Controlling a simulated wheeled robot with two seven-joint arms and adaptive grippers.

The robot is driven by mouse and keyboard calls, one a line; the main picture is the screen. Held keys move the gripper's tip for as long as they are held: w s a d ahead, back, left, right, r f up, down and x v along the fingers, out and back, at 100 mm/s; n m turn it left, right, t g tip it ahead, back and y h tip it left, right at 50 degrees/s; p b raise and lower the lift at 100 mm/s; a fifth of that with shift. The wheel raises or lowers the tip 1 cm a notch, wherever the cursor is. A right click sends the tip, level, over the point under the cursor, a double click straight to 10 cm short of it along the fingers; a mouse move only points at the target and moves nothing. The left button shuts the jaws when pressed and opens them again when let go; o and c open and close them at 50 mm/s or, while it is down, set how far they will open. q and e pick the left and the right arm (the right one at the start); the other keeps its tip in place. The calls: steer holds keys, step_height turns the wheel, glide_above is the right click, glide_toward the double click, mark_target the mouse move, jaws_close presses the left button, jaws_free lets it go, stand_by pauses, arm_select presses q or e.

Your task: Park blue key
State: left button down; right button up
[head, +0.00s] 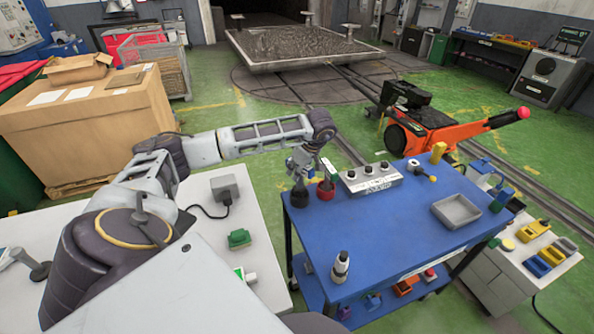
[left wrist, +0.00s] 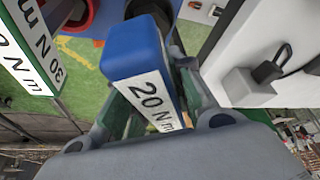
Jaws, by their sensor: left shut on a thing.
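The blue key (left wrist: 135,55) is a blue block with a white "20 N m" label, large in the left wrist view. My left gripper (head: 302,165) is over the far left corner of the blue table (head: 370,245), shut on the blue key. In the head view the key is mostly hidden by the gripper. Close beside it, a green key (head: 329,169) with a white label stands over a red round base (head: 325,191); its "30 N m" label (left wrist: 28,55) shows in the left wrist view. A black round base (head: 299,196) sits below my gripper. My right gripper is not in view.
A grey box with several black knobs (head: 371,176) stands just right of the red base. A grey tray (head: 457,211), a yellow-handled item (head: 438,153) and a black-and-white tool (head: 340,267) are also on the table. The table's middle is clear.

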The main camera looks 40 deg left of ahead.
mark_target(308, 167)
arm_select(q)
steer(key=shift+f, duration=0.45)
steer(key=shift+f+b, duration=0.75)
steer(key=shift+f, duration=0.15)
stand_by(0.4)
steer(key=shift+f+b, duration=0.45)
steer(key=shift+f, duration=0.2)
steer(key=c, duration=1.1)
jaws_free()
steer(key=shift+c, duration=0.2)
steer(key=shift+v, duration=6.05)
